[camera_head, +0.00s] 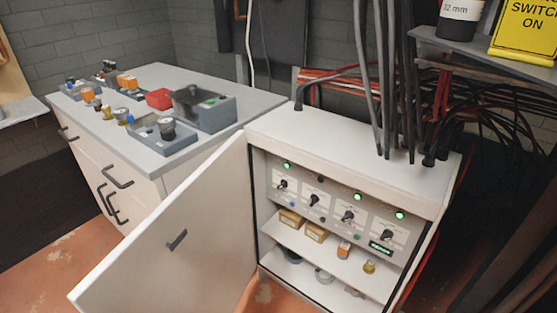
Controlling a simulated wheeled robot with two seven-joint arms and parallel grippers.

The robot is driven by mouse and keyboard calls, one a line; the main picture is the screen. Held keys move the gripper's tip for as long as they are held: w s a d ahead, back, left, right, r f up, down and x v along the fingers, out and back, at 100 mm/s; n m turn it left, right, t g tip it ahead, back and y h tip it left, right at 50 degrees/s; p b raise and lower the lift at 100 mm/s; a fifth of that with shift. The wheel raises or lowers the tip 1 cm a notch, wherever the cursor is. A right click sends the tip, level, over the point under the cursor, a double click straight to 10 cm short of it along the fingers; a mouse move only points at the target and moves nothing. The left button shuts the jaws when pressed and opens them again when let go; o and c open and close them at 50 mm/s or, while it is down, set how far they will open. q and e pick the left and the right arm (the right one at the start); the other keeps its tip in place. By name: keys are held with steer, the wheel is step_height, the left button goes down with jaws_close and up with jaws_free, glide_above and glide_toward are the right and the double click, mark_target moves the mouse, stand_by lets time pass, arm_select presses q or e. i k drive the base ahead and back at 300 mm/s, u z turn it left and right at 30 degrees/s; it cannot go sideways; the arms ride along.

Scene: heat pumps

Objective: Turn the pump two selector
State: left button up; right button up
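A row of several black selector knobs sits on the grey panel (300,187) inside the open white cabinet (340,160). From the left, the first knob (283,184), the second knob (314,199), the third knob (348,216) and the last knob (387,235) each sit on a pale plate. The plate lettering is too small to read, so I cannot confirm which one is pump two. Green lamps glow above the row, clearly at the left end (287,165) and right end (400,214). Neither of my grippers is in view.
The cabinet door (170,235) stands wide open to the left. Shelves below the panel hold yellowish boxes (291,218) and small parts. Dark cables (385,80) enter the cabinet top. A workbench (230,128) with electrical parts stands behind left. Space before the panel looks clear.

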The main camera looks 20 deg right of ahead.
mark_target(314, 200)
steer(key=k, duration=1.3)
steer(key=u, duration=0.85)
steer(key=i, duration=0.7)
steer(key=u, duration=0.5)
steer(key=i, duration=0.8)
steer(key=z, duration=0.9)
steer(key=i, duration=0.35)
steer(key=z, duration=0.45)
